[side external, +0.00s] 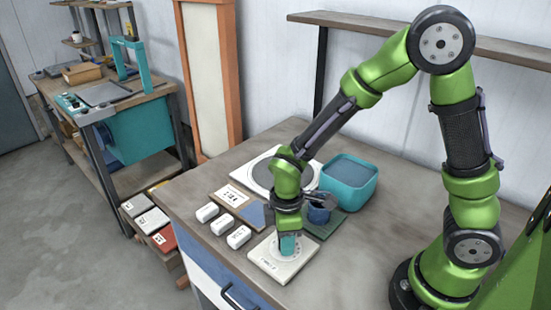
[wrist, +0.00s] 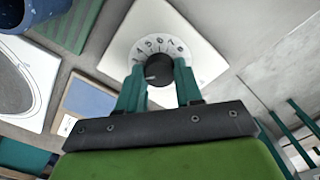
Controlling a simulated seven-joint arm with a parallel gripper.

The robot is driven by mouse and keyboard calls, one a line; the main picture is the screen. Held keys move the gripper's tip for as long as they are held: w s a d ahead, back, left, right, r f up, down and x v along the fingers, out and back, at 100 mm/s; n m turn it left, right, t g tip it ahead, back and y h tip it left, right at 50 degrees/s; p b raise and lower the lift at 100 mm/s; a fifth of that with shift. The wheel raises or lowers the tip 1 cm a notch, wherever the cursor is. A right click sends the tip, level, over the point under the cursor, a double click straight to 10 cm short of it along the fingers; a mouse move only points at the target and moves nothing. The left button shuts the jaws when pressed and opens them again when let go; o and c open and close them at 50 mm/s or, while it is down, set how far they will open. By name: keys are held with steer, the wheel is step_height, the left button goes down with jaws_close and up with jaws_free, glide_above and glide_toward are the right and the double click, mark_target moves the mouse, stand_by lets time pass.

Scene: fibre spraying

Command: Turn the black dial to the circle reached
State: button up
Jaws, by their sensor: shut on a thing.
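The black dial (wrist: 158,68) stands on a round, numbered scale (wrist: 163,42) in the wrist view. A light pointer mark shows on the dial's left side; the numbers are too small to read surely. The scale sits on a white plate (wrist: 205,45), which lies near the table's front edge in the side view (side external: 270,262). My gripper (wrist: 160,75) is shut on the dial, with one teal finger on each side. In the side view my gripper (side external: 289,246) points down over the plate and hides the dial.
A teal bin (side external: 348,185) stands behind my gripper. A dark blue cup (side external: 319,214) is close on its right, on a green mat (side external: 328,228). White blocks (side external: 239,237) line the left. Bare table (side external: 345,262) shows right of the plate.

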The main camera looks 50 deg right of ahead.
steer(key=m, duration=0.4)
steer(key=shift+m, duration=0.4)
steer(key=m, duration=1.4)
steer(key=shift+m, duration=0.4)
steer(key=o, duration=1)
steer(key=shift+d, duration=0.1)
steer(key=shift+o, duration=0.2)
steer(key=shift+r, duration=0.1)
